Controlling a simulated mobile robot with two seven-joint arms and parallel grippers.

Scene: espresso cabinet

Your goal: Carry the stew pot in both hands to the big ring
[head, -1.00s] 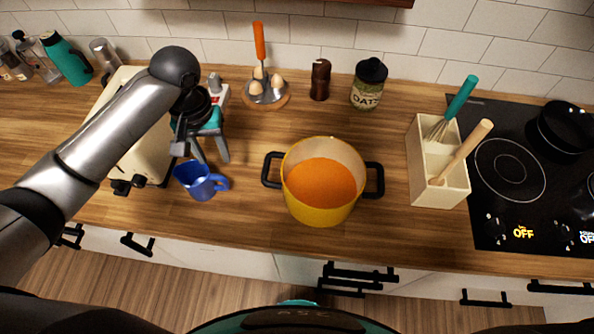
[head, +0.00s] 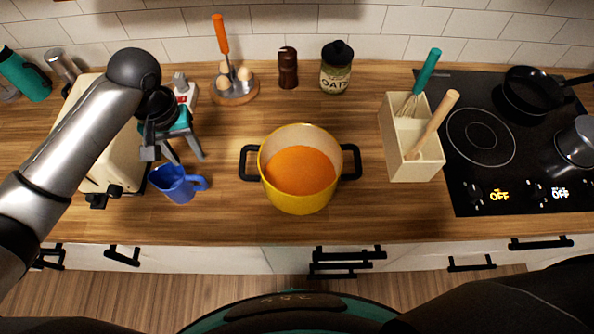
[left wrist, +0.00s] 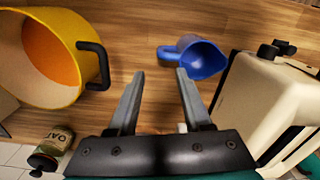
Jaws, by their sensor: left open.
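The yellow stew pot (head: 298,196) stands upright on the wooden counter, with orange contents and a black handle on each side. In the left wrist view the pot (left wrist: 85,25) is at the upper left, one handle towards the gripper. My left gripper (head: 172,157) is open and empty, above the counter to the left of the pot and apart from it. Its two fingers (left wrist: 160,85) point towards the blue jug. The big ring (head: 481,137) is marked on the black cooktop at the right and is bare. My right gripper is not in view.
A utensil box (head: 414,170) with a whisk and wooden tool stands between pot and cooktop. The blue jug (head: 176,186) and cream toaster (head: 118,160) are near my left gripper. An egg holder (head: 236,92), brown mill (head: 288,70) and oats jar (head: 336,72) stand behind. A pan (head: 530,92) and small pot (head: 577,143) occupy the cooktop's right.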

